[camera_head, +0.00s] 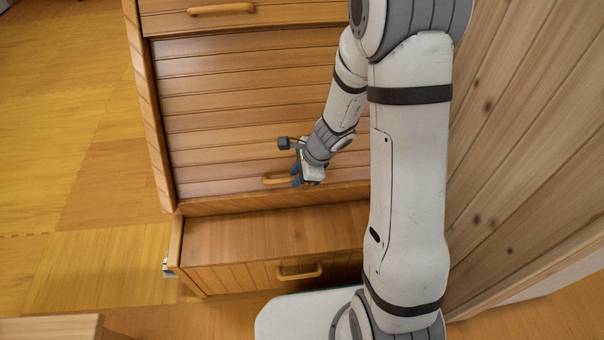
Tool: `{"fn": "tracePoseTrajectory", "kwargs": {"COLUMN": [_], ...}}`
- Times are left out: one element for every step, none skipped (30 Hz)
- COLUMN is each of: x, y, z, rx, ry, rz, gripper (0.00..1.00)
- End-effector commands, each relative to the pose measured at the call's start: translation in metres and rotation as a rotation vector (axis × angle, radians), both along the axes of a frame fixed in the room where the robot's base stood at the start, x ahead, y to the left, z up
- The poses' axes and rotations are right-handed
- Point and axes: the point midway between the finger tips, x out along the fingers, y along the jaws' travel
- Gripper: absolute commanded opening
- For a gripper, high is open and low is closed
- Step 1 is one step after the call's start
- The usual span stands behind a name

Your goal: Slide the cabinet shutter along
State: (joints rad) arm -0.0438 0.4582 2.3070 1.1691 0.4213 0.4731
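The cabinet shutter (240,125) is a panel of horizontal wooden slats filling the middle of the cabinet front. Its wooden handle (275,180) is a short bar near the panel's lower edge. My gripper (296,178) is at the right part of this handle, with its dark blue fingers overlapping the bar in the picture. The gripper hides the handle's right end, and I cannot tell whether the fingers are closed around it or only touch it. My arm covers the right side of the shutter.
Above the shutter is a panel with a wooden handle (222,9). Below it a wooden section with its own handle (299,273) juts forward. A plank wall (500,130) stands close on the right. Open wooden floor (70,130) lies to the left. A wooden edge (50,328) shows at bottom left.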

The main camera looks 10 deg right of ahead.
Motion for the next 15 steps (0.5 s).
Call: {"fn": "tracePoseTrajectory", "kwargs": {"x": [-0.0001, -0.0001, -0.0001, -0.0001, -0.0001, -0.0001, -0.0001, -0.0001, -0.0001, -0.0001, -0.0001, -0.0002, -0.0002, -0.0002, -0.0001], "y": [0.0001, 0.0001, 0.0001, 0.0001, 0.0002, 0.0002, 0.0002, 0.0002, 0.0003, 0.0003, 0.0003, 0.0003, 0.0004, 0.0004, 0.0004], "z": [0.0000, 0.0000, 0.0000, 0.0000, 0.0001, 0.0001, 0.0001, 0.0001, 0.0001, 0.0001, 0.0001, 0.0001, 0.0001, 0.0000, 0.0000], "rx": [0.000, 0.000, 0.000, 0.000, 0.000, 0.000, 0.000, 0.000, 0.000, 0.000, 0.000, 0.000, 0.000, 0.000, 0.000], "ry": [0.000, 0.000, 0.000, 0.000, 0.000, 0.000, 0.000, 0.000, 0.000, 0.000, 0.000, 0.000, 0.000, 0.000, 0.000], "rz": [0.000, 0.000, 0.000, 0.000, 0.000, 0.001, 0.001, 0.001, 0.001, 0.001, 0.001, 0.001, 0.001, 0.001, 0.001], "gripper": [0.19, 0.16, 0.13, 0.11, 0.08, 0.05, 0.03, 0.00, 0.00, 0.00, 0.00, 0.00, 0.00, 0.00, 0.00]}}
